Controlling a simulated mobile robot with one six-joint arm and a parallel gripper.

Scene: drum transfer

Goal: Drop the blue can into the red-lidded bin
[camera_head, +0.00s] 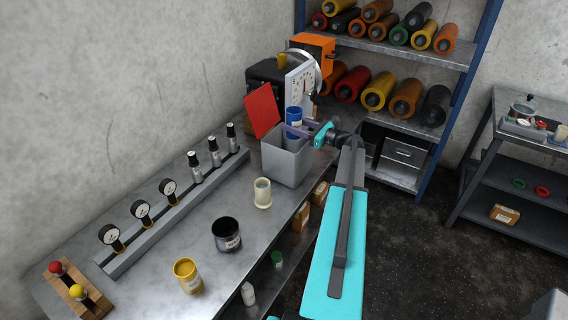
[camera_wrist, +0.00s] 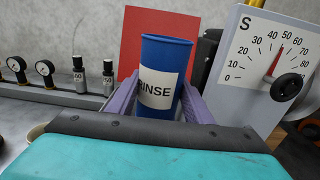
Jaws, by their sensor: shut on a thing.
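The blue can (camera_head: 293,118) is held upright over the grey bin (camera_head: 287,163) in the head view. In the wrist view the blue can (camera_wrist: 165,76) shows a white label reading "RINSE". My gripper (camera_head: 298,130) has its purple fingers shut on the can; in the wrist view the fingers (camera_wrist: 160,100) lie on either side of it. The bin stands on the metal bench with its red lid (camera_head: 262,110) open and raised at the left. The red lid (camera_wrist: 135,40) shows behind the can in the wrist view. The can's lower end is hidden by the bin or gripper.
A dial scale (camera_head: 300,85) stands behind the bin. A cream cup (camera_head: 262,193), a black can (camera_head: 227,234) and a yellow can (camera_head: 187,275) stand on the bench nearer me. Gauges and valves line a rail (camera_head: 150,230) at the left. A shelf of rollers stands behind.

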